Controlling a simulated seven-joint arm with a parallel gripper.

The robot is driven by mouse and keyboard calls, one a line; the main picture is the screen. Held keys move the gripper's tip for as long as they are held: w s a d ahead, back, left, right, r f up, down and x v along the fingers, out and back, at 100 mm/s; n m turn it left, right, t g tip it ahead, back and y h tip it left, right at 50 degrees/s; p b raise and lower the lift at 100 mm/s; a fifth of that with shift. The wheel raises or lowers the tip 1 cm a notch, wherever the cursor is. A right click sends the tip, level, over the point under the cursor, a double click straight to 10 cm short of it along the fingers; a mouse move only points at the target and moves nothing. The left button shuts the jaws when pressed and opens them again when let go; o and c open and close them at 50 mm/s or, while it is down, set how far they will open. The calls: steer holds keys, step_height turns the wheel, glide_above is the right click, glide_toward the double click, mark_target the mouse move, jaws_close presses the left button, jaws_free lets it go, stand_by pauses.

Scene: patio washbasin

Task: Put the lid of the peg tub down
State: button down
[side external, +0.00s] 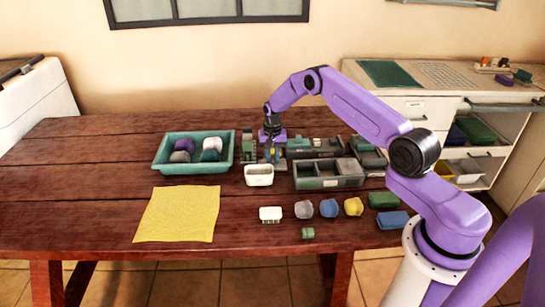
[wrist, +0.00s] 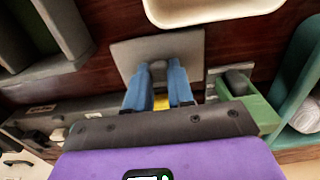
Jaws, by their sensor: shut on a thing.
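My gripper (wrist: 159,72) points down and its blue fingers are shut on the small grey knob of a flat, square grey lid (wrist: 128,52). In the side external view my gripper (side external: 271,157) is just behind the white tub (side external: 259,177), which stands upright on the table. The lid is mostly hidden there, and I cannot tell whether it touches the table. A yellow patch shows between the fingers.
A teal tray (side external: 163,166) with several rounded blocks stands left. A grey divided box (side external: 328,183) stands right, with dark boxes behind it. A yellow cloth (side external: 178,213) lies front left. Several coloured blocks lie front right. Bare wood shows between cloth and blocks.

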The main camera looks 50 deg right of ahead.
steer(key=shift+f, duration=0.1)
steer(key=c, duration=1)
jaws_free()
